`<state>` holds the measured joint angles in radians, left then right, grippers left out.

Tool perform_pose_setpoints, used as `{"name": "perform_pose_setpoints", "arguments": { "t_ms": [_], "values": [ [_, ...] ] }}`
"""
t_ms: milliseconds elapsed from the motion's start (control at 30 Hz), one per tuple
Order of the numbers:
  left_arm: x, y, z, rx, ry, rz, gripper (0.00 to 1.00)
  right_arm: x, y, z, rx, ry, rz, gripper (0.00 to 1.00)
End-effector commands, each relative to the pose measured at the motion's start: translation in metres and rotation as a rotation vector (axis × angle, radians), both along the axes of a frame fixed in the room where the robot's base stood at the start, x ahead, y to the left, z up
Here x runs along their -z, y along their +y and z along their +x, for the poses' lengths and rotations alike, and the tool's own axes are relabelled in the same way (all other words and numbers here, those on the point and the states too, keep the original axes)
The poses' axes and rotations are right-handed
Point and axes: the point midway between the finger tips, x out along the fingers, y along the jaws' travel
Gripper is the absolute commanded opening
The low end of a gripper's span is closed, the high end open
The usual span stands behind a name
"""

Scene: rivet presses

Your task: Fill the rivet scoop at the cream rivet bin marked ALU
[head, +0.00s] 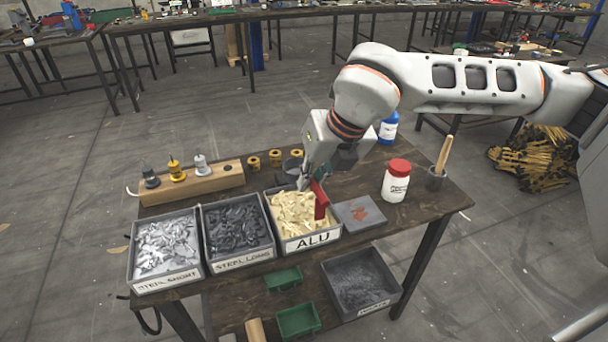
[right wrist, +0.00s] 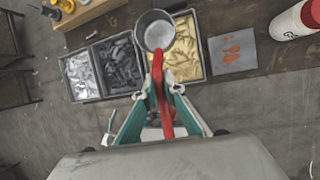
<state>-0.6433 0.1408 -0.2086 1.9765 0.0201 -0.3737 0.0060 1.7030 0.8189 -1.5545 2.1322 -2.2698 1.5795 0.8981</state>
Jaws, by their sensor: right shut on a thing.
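The bin marked ALU (head: 284,245) is a grey box holding a heap of cream rivets (head: 292,212); it also shows in the right wrist view (right wrist: 206,62). My right gripper (head: 308,183) is over this bin. It is shut on the red handle (right wrist: 158,75) of the rivet scoop. The scoop's round grey cup (right wrist: 155,29) is at the bin's back left corner in the right wrist view, and its inside looks grey, with no cream rivets visible. In the head view the cup (head: 292,166) is partly hidden by my wrist. My left gripper is not in view.
Bins marked STEEL LONG (head: 238,263) and STEEL SHORT (head: 165,282) stand to the left. A grey plate with red marks (head: 358,213) lies to the right, with a white red-capped bottle (head: 396,182) beyond. A wooden block with several small fixtures (head: 205,183) is behind the bins.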

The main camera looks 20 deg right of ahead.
Motion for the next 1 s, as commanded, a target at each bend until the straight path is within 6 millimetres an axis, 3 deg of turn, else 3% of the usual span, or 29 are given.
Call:
{"name": "perform_pose_setpoints", "arguments": {
  "t_ms": [667, 867, 1000],
  "values": [
    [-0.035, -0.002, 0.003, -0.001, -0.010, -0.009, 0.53, 0.015, 0.002, 0.028, 0.002, 0.336, -0.010, 0.00],
    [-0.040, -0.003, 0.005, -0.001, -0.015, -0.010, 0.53, 0.024, 0.003, 0.036, 0.002, 0.449, -0.013, 0.00],
    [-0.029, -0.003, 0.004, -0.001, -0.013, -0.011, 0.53, 0.039, 0.002, 0.034, -0.001, 0.445, -0.013, 0.00]
  ]
}}
